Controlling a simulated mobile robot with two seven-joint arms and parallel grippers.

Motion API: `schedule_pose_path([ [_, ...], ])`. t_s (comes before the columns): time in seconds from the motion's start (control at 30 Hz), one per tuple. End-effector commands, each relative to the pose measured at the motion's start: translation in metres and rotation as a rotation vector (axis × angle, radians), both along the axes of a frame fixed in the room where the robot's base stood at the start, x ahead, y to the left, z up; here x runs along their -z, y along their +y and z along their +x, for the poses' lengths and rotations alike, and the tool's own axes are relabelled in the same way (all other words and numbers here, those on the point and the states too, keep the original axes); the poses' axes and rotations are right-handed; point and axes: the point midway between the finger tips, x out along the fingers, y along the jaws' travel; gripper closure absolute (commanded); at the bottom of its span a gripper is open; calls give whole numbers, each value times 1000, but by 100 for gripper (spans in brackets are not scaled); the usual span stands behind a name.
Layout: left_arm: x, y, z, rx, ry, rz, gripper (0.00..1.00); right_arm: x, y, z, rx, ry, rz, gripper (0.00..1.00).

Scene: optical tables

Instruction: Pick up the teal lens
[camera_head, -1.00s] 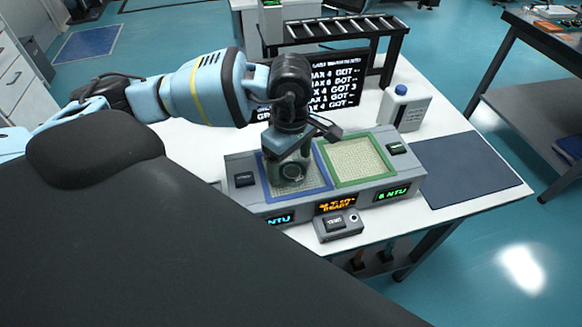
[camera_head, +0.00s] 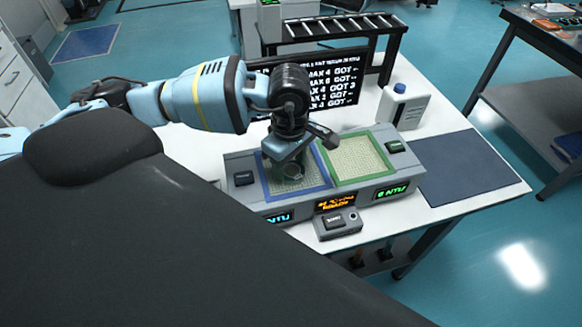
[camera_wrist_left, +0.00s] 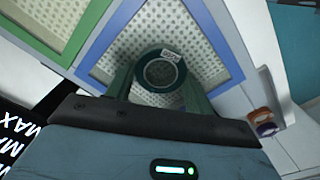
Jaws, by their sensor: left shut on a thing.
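The teal lens (camera_wrist_left: 180,78) is a dark teal ring with a small white label on its rim, in the left wrist view. My left gripper (camera_head: 292,170) is shut on it, with one finger on each side of the ring. In the head view the gripper is over the blue-framed pad (camera_head: 268,189), and the lens is hard to make out at its fingertips. Whether the lens is clear of the pad I cannot tell. My right gripper is not in view.
A green-framed pad (camera_head: 356,160) lies right of the blue one on the same grey console. A small button box (camera_head: 338,224) is in front. A white bottle-shaped container (camera_head: 402,110), a text screen (camera_head: 335,88) and a rack (camera_head: 335,30) stand behind. A dark mat (camera_head: 470,170) lies empty at right.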

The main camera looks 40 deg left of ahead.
Motion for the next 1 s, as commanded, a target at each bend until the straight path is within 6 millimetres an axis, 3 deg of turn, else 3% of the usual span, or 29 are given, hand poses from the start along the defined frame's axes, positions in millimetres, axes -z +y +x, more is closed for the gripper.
schedule_pose_path([
  [0.27, -9, 0, 1, 0, -2, 0, 74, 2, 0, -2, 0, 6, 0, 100],
  [0.5, -36, -2, -2, 4, 0, 0, 74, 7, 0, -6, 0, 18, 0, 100],
  [1.0, -46, -84, -87, 9, 0, -3, 74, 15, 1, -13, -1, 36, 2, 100],
])
